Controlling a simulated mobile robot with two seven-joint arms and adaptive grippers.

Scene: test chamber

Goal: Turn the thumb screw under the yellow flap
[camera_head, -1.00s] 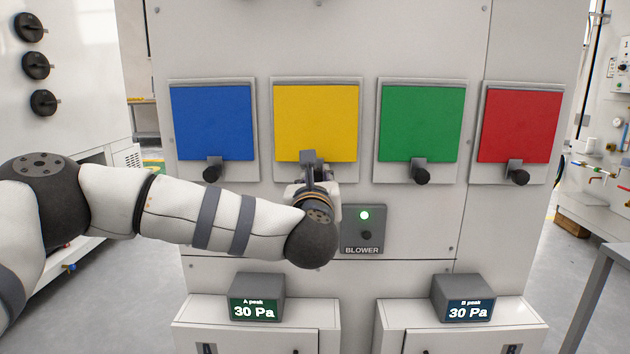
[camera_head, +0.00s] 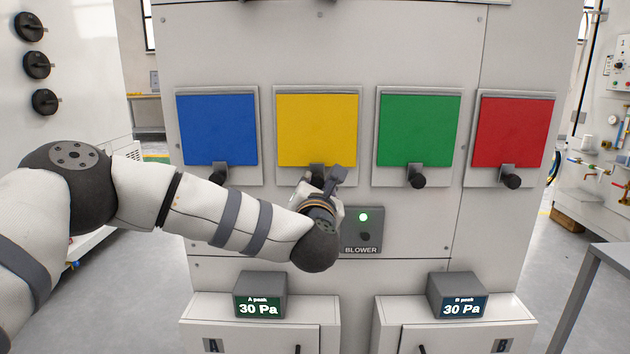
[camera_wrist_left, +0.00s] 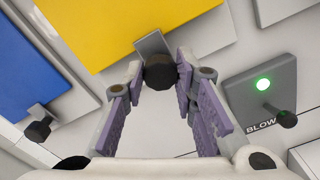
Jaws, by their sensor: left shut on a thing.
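The yellow flap (camera_head: 316,130) is one of several coloured square flaps on the grey panel. In the head view my left gripper (camera_head: 325,182) is at its lower edge and hides most of its thumb screw. In the left wrist view the black thumb screw (camera_wrist_left: 160,72) sits on a grey bracket below the yellow flap (camera_wrist_left: 130,30). The fingertips of my left gripper (camera_wrist_left: 160,78) are on either side of the screw, shut on it. The gripper is rolled relative to the panel. My right gripper is not in view.
Blue (camera_head: 216,130), green (camera_head: 420,130) and red (camera_head: 513,132) flaps have their own black screws. The blower box (camera_head: 362,229) with a lit green lamp is just below right of my gripper. Two displays, A peak (camera_head: 260,296) and B peak (camera_head: 457,296), read 30 Pa.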

